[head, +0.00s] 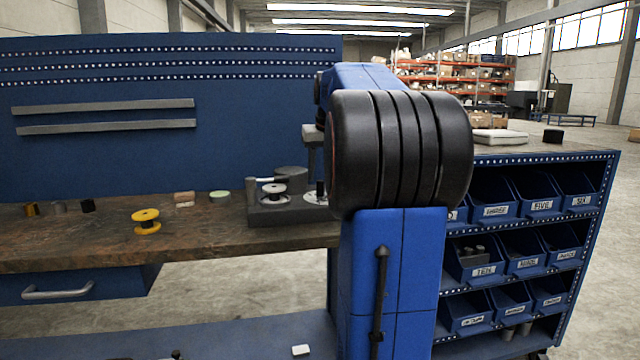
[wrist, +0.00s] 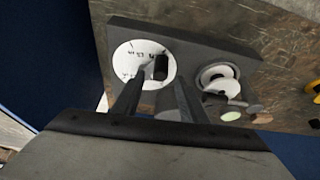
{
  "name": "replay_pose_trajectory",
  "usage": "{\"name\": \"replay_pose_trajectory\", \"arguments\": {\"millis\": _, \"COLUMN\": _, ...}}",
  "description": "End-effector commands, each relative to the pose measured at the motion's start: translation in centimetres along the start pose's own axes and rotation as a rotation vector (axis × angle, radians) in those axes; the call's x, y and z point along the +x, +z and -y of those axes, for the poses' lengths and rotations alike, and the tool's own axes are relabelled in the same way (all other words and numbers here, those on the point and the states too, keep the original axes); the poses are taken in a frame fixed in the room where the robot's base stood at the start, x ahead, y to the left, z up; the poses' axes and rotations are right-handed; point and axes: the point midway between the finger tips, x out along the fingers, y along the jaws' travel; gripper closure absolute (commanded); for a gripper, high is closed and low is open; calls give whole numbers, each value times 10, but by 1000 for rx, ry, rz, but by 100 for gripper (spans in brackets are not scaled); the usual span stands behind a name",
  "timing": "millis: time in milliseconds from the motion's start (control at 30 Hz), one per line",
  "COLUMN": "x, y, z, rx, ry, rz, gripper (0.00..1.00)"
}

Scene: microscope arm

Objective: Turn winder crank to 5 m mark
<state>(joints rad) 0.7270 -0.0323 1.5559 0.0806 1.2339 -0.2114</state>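The winder is a dark grey block (wrist: 240,62) with a white dial disc (wrist: 127,62) at its left end in the wrist view. The disc has small black marks, too small to read. A black crank knob (wrist: 160,68) stands over the disc's right side. My gripper (wrist: 160,80) is over the disc, its two fingers apart on either side of the knob; contact cannot be told. A white spool (wrist: 217,76) sits at the other end of the block.
A yellow spool (head: 146,222) stands on the wooden bench (head: 100,245) left of the winder. A pale green disc (head: 220,197) and several small blocks lie behind it. A blue back panel (head: 250,130) rises behind. Blue bins (head: 490,262) fill a rack at right.

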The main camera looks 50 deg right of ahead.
Motion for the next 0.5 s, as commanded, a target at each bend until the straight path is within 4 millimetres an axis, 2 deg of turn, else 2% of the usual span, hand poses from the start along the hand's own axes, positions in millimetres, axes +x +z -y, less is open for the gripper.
{"name": "replay_pose_trajectory", "arguments": {"millis": 33, "x": 9, "y": 0, "z": 0, "rx": 0, "ry": -1, "rz": 2, "gripper": 61}}
{"name": "replay_pose_trajectory", "arguments": {"millis": 200, "x": 30, "y": 0, "z": 0, "rx": 0, "ry": 0, "rz": 1, "gripper": 61}}
{"name": "replay_pose_trajectory", "arguments": {"millis": 500, "x": 44, "y": 0, "z": 0, "rx": -1, "ry": 0, "rz": 0, "gripper": 61}}
